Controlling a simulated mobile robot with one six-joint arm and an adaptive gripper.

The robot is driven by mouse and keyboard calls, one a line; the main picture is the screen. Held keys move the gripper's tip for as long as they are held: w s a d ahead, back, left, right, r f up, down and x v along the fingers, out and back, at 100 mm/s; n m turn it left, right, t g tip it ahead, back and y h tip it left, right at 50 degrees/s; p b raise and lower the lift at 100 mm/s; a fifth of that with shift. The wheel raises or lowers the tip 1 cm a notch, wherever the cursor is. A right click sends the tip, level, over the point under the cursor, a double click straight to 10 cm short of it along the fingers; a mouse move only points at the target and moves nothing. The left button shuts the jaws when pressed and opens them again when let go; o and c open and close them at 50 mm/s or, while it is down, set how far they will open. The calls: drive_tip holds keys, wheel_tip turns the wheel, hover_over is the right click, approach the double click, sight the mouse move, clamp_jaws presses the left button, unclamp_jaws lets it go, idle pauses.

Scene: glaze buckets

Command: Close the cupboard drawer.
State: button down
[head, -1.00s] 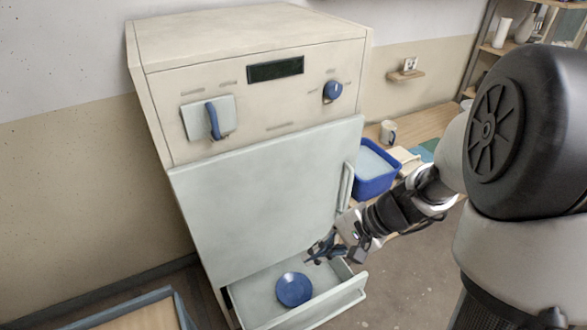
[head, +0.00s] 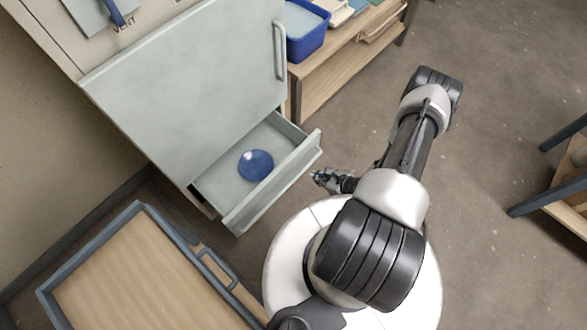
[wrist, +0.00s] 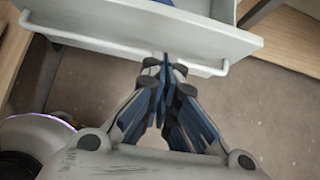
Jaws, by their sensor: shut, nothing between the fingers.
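The cupboard drawer (head: 292,180) is pulled out at the bottom of the pale green cupboard (head: 190,95). A blue dish (head: 256,165) lies inside it. My gripper (head: 320,178) is shut and empty, in front of the drawer's front panel near its right end. In the wrist view the drawer front (wrist: 150,32) with its bar handle spans the top. The fingertips of my gripper (wrist: 165,62) are close to the handle bar, near its middle; I cannot tell whether they touch it.
A wooden cart or tray with a blue-grey frame (head: 140,265) stands at the lower left, close to the drawer. A wooden bench (head: 345,65) with a blue tub (head: 305,30) is right of the cupboard. Open floor (head: 490,120) lies to the right.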

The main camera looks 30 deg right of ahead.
drive_tip(key=b, duration=0.5)
approach(288, 168)
drive_tip(key=shift+x, duration=2.3)
